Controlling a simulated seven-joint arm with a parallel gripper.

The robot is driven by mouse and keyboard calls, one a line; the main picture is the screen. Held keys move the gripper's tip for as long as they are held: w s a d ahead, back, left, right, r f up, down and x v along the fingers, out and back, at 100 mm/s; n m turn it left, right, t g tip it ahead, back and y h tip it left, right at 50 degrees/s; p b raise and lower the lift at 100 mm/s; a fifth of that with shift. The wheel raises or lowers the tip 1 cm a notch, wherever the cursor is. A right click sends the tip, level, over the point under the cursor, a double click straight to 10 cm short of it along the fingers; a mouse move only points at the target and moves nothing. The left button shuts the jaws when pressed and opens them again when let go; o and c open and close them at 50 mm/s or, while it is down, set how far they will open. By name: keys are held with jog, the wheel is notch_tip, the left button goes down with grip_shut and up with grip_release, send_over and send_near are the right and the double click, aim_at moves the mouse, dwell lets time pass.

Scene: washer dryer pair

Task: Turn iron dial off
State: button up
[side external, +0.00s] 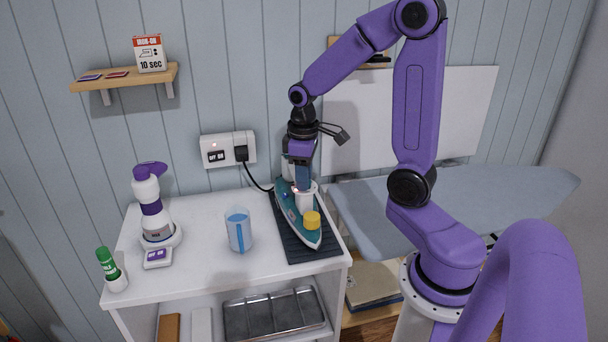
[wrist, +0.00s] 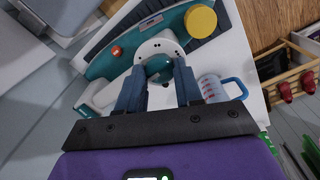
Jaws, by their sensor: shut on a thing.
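The teal and white iron (side external: 287,205) lies on a dark ribbed mat (side external: 322,250) at the right of the white cabinet top. It also shows in the wrist view (wrist: 98,68). Its dial (wrist: 160,70) is a teal knob on a white round plate with dark marks. My gripper (side external: 303,188) points down over the iron. In the wrist view its two blue fingers (wrist: 160,84) stand on either side of the dial, shut on it. The fingers partly hide the dial, and its pointer setting cannot be read.
The iron has a yellow cap (side external: 312,220) near its tip and a small orange-red button (wrist: 117,50). A blue measuring jug (side external: 238,230) stands left of the iron. A black cord runs to the wall socket (side external: 228,150). A white and purple device (side external: 155,215) stands farther left.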

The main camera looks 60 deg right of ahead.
jog(key=o, duration=1)
jog(key=shift+o, duration=0.2)
notch_tip(320, 180, up, 17)
jog(key=shift+a+r, duration=0.2)
jog(key=shift+a, duration=0.15)
jog(key=shift+s, duration=0.1)
